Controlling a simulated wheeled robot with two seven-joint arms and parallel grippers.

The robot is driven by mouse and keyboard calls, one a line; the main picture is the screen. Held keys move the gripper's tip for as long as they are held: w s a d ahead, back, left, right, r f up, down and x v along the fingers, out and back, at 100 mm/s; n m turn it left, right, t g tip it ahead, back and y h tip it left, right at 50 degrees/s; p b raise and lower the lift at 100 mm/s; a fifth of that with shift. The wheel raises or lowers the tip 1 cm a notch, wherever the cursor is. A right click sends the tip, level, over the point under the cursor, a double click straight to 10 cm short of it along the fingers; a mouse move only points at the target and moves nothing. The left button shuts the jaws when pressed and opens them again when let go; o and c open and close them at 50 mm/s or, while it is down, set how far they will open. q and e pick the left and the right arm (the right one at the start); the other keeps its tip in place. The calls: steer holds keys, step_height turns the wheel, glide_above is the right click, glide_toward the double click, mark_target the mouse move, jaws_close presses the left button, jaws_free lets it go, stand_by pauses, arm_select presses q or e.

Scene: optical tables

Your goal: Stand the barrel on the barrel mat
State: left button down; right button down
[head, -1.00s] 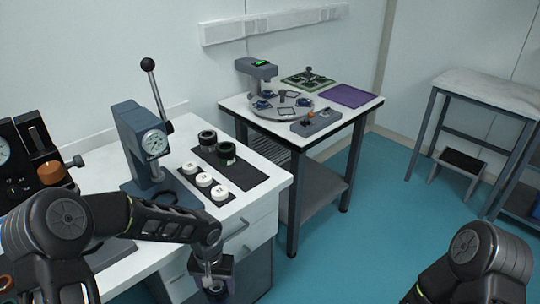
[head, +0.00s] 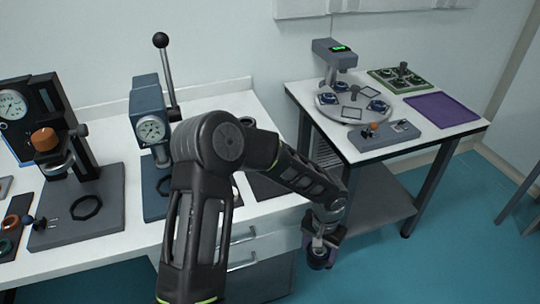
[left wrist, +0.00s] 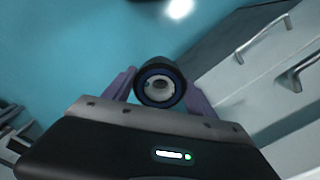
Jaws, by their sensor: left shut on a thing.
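My left gripper (head: 320,240) hangs in front of the white bench's drawers, off its right end. It is shut on the barrel (head: 318,258), a short dark cylinder. In the left wrist view the barrel (left wrist: 160,84) shows end-on, with a blue ring and a pale hollow centre, between two purple fingers. Part of a dark mat (head: 268,187) shows on the bench, largely hidden behind my left arm; I take it for the barrel mat. Another dark barrel (head: 248,121) is partly visible behind the arm. My right gripper is out of view.
A blue-grey press (head: 150,130) with a tall lever and dial stands on the bench, left of my arm. A second dial device (head: 40,115) is further left. The table at right holds a round plate (head: 350,108), a purple mat (head: 442,109) and a grey control box (head: 385,137).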

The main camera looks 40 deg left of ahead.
arm_select(q)
steer(key=shift+r, duration=0.15)
step_height(320, 180, up, 3)
steer(key=p, duration=0.3)
steer(key=shift+f, duration=0.2)
steer(key=shift+s+f, duration=0.1)
steer(key=shift+f, duration=0.1)
steer(key=shift+r, duration=0.15)
